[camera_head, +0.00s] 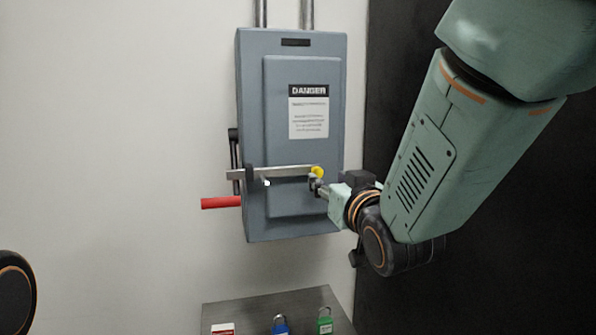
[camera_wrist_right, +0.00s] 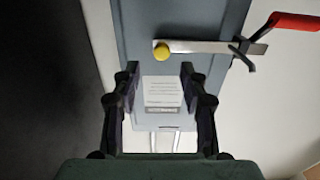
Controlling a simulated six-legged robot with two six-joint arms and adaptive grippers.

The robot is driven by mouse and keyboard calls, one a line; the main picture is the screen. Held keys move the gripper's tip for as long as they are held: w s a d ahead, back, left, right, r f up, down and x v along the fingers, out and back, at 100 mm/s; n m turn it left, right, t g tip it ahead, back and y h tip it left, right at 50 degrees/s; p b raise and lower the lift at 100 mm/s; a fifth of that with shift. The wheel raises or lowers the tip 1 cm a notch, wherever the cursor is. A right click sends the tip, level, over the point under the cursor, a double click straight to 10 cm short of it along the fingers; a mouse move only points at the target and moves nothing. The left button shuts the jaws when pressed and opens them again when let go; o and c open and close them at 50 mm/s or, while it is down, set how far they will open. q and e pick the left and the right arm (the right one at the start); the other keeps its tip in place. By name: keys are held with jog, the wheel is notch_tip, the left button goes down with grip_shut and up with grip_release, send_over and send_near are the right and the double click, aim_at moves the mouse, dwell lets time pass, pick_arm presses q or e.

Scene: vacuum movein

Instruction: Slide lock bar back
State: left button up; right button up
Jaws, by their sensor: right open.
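The lock bar (camera_head: 285,172) is a flat metal strip lying across the lower front of a grey electrical box (camera_head: 300,225). It passes a black bracket (camera_head: 249,173) on the left and has a yellow knob (camera_head: 317,172) at its right end. In the right wrist view, the lock bar (camera_wrist_right: 205,47) and yellow knob (camera_wrist_right: 161,51) show beyond the fingertips. My right gripper (camera_head: 317,187) is beside the knob, just below it in the head view. In the wrist view its fingers (camera_wrist_right: 158,78) are apart with nothing held. My left gripper is out of view.
A red handle (camera_head: 221,202) sticks out left of the box; it also shows in the wrist view (camera_wrist_right: 295,22). Below, a grey surface (camera_head: 255,308) holds a blue padlock (camera_head: 280,325), a green padlock (camera_head: 325,321) and a red-and-white tag (camera_head: 222,329). A dark panel stands right.

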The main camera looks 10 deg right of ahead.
aim_at(318, 174)
jog(key=shift+w+a+r, duration=0.15)
jog(key=shift+w+r, duration=0.1)
jog(key=shift+w, duration=0.25)
jog(key=w, duration=0.3)
jog(key=w+p, duration=0.1)
jog(key=shift+w+a+f, duration=0.1)
jog(key=shift+w+f, duration=0.05)
jog(key=shift+f, duration=0.2)
jog(key=shift+w, duration=0.2)
jog(key=shift+s+r, duration=0.1)
jog(key=shift+s, duration=0.25)
jog(key=shift+s+r, duration=0.2)
jog(key=shift+s, duration=0.2)
jog(key=shift+c, duration=1)
jog(key=shift+w+f, duration=0.25)
jog(key=shift+w, duration=0.25)
jog(key=c, duration=0.4)
grip_shut()
